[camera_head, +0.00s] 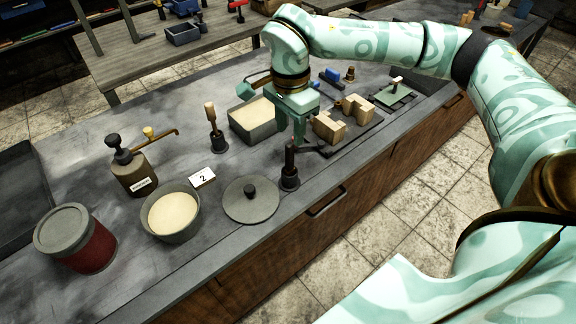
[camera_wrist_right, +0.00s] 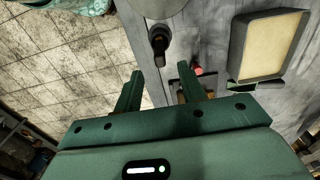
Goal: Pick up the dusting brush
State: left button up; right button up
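A dark, slim upright piece (camera_head: 289,165) with a round base stands near the table's front edge, beside a round grey lid. A second upright tool (camera_head: 212,128) with a wooden handle and dark lower part stands farther left. I cannot tell for sure which is the dusting brush. My right gripper (camera_head: 289,128) points down above and just behind the dark piece. In the right wrist view its fingers (camera_wrist_right: 160,88) are apart with nothing between them, and the dark piece (camera_wrist_right: 160,45) shows beyond them, apart from both. My left gripper is not in view.
A sand-filled box (camera_head: 240,136), a tray with wooden blocks (camera_head: 345,124) and a green plate (camera_head: 393,95) lie around the right gripper. The lid (camera_head: 251,208), a sand bowl (camera_head: 172,214), a pump bottle (camera_head: 131,168) and a red canister (camera_head: 79,243) stand left.

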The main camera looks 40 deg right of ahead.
aim_at(290, 144)
notch_tip(290, 144, down, 5)
jog(key=shift+r+b, duration=0.15)
jog(key=shift+b, duration=0.35)
notch_tip(290, 144, down, 5)
jog(key=shift+f+b, duration=0.15)
jog(key=shift+b, duration=0.9)
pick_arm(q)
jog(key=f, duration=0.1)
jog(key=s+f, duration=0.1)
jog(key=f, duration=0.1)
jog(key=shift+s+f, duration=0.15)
pick_arm(e)
grip_shut()
